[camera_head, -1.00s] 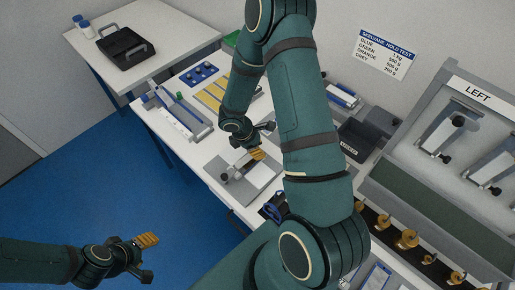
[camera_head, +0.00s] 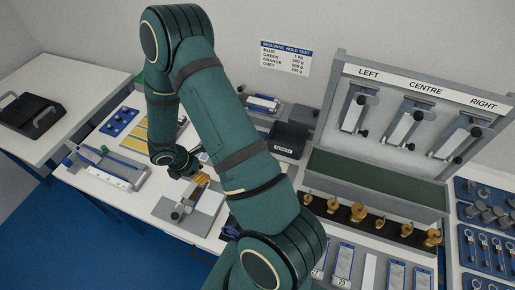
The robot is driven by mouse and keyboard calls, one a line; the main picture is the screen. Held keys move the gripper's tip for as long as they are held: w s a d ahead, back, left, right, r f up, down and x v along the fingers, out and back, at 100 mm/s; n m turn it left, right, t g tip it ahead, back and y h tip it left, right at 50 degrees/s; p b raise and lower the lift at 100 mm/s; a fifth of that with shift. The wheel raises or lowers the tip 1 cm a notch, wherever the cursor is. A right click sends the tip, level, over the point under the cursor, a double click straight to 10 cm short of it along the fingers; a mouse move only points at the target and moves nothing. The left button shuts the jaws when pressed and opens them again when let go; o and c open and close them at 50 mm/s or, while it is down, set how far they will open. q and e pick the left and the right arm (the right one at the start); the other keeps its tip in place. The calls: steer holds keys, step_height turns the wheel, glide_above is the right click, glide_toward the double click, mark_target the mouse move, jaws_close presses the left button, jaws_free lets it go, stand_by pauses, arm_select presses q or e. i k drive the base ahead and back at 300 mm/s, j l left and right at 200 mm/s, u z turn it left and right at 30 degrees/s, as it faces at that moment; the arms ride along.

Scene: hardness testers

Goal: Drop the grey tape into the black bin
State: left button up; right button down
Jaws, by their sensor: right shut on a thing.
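My right gripper (camera_head: 198,181), with yellow-orange finger pads, is shut just above a grey plate (camera_head: 206,218) on the table. What it holds is small and mostly hidden by the fingers; it looks like the grey tape, but its outline is not clear. A small grey and dark block (camera_head: 181,211) lies on the plate just below the fingers. The black bin (camera_head: 287,140), an open box with a white label, stands towards the back of the table, to the right of my gripper and beyond my right arm. My left gripper is out of view.
A rack (camera_head: 398,182) marked left, centre and right stands at the right, with several brass weights (camera_head: 357,212) before it. A ruler-like fixture (camera_head: 108,170) lies at the left. A black tray (camera_head: 32,115) sits on the side table. My right arm crosses the middle.

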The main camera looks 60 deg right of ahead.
mark_target(289, 139)
steer(key=k+j+z, duration=0.1)
steer(key=j+z, duration=0.15)
steer(key=z, duration=0.2)
steer(key=k+j+z, duration=0.15)
steer(key=z, duration=0.3)
steer(key=k+j+z, duration=0.2)
steer(key=z, duration=0.3)
steer(key=k+j+z, duration=0.15)
steer(key=z, duration=0.3)
steer(key=k+z, duration=0.25)
steer(key=z, duration=0.2)
steer(key=i+j+u, duration=0.25)
steer(key=i+j, duration=0.4)
steer(key=i+j+u, duration=0.2)
steer(key=i+j, duration=0.3)
steer(key=i, duration=0.25)
